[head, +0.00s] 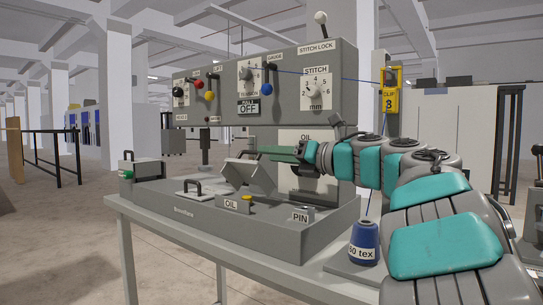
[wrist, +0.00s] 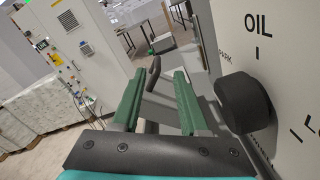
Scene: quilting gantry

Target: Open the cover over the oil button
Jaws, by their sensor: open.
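In the wrist view my gripper (wrist: 157,88) is open and empty, and a dark handle (wrist: 153,73) on a grey panel shows beyond and between the fingertips. I see no contact with it.
A black knob (wrist: 243,103) on the white OIL panel (wrist: 285,60) is close to the right finger. The machine's upper housing (head: 210,95) hangs above the bed. A flat plate with a handle (head: 197,190) and a PIN label (head: 300,217) are also on the bed.

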